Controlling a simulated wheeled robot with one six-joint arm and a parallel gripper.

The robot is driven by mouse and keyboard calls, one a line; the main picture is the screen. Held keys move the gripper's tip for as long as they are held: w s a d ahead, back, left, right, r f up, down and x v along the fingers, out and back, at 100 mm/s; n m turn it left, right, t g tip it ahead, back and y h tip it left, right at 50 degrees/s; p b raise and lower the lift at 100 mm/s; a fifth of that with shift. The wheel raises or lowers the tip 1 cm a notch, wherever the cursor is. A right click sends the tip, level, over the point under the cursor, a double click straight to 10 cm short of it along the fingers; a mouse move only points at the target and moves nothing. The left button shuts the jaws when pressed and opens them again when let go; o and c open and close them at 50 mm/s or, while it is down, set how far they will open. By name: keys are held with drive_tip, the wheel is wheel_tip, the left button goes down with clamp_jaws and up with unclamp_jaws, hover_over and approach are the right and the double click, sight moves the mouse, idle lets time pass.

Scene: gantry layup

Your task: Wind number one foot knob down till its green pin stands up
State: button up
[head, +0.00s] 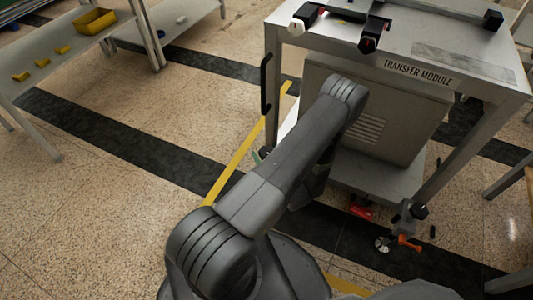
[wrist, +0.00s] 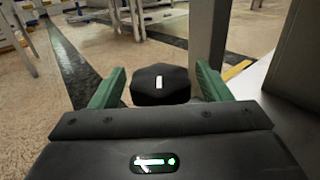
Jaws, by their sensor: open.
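A black lobed knob (wrist: 160,92) with a white mark on top sits between the two green fingers of my gripper (wrist: 160,70) in the wrist view. The fingers are open, one on each side of the knob, with a gap showing on both sides. The mark is too small to read surely as a number. I see no green pin there. In the head view my arm hides this knob and most of my gripper; a small green bit (head: 257,157) shows by the transfer module's (head: 418,68) left leg.
Another foot with a black knob (head: 420,211), a caster (head: 383,244) and an orange lever (head: 409,243) stands at the module's near right. A red piece (head: 361,211) lies under the lower shelf. A metal post (wrist: 208,30) rises right behind the knob. Floor at left is clear.

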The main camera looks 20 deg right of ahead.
drive_tip(key=shift+w, duration=0.1)
drive_tip(key=c, duration=1)
drive_tip(key=shift+m+h, duration=0.7)
drive_tip(key=shift+h, duration=0.4)
drive_tip(key=o, duration=1)
drive_tip(key=s+a+p, duration=0.1)
drive_tip(key=s+p, duration=0.1)
drive_tip(key=s, duration=1.1)
drive_tip(key=shift+s, duration=0.4)
